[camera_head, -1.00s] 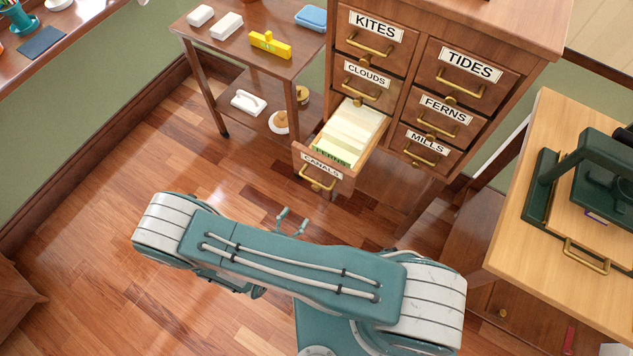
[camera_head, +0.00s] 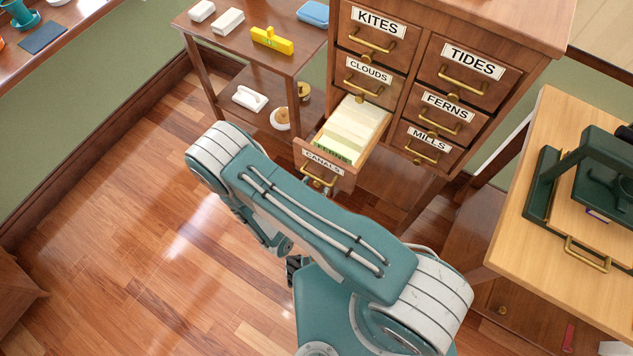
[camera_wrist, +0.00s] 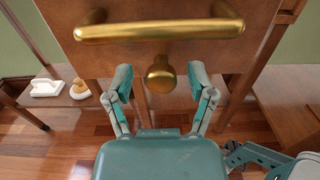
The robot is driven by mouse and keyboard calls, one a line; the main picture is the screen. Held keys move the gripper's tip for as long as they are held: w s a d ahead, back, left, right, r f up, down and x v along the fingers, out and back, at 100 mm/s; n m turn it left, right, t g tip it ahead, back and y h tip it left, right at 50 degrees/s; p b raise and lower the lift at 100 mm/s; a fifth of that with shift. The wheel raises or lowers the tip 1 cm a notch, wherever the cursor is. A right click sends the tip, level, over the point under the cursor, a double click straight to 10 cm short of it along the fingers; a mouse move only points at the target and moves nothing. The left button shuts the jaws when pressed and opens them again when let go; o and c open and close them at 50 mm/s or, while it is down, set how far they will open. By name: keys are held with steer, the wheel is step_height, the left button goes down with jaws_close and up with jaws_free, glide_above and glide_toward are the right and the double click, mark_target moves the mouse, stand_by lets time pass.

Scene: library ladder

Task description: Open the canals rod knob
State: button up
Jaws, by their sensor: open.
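The canals drawer (camera_head: 322,167) is pulled out of the cabinet, with cream cards or folders inside. Its brass pull handle (camera_head: 318,180) is on the front and shows large in the wrist view (camera_wrist: 160,31). The round brass canals rod knob (camera_wrist: 161,74) is below the handle, on the lower part of the wooden front. My gripper (camera_wrist: 161,82) is open, with its two teal-tipped fingers at either side of the knob in the picture. I see no clear contact, and I cannot tell how deep the fingers reach.
The cabinet (camera_head: 395,95) has other closed labelled drawers above and to the right. A small shelf table (camera_head: 290,60) with a yellow level (camera_head: 271,40) stands at left. A wooden desk (camera_head: 520,240) with a dark green press stands at right. Floor at left is clear.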

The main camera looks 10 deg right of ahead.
jaws_close()
steer(key=v, duration=0.6)
steer(key=shift+w, duration=0.1)
jaws_free()
steer(key=shift+a, duration=0.1)
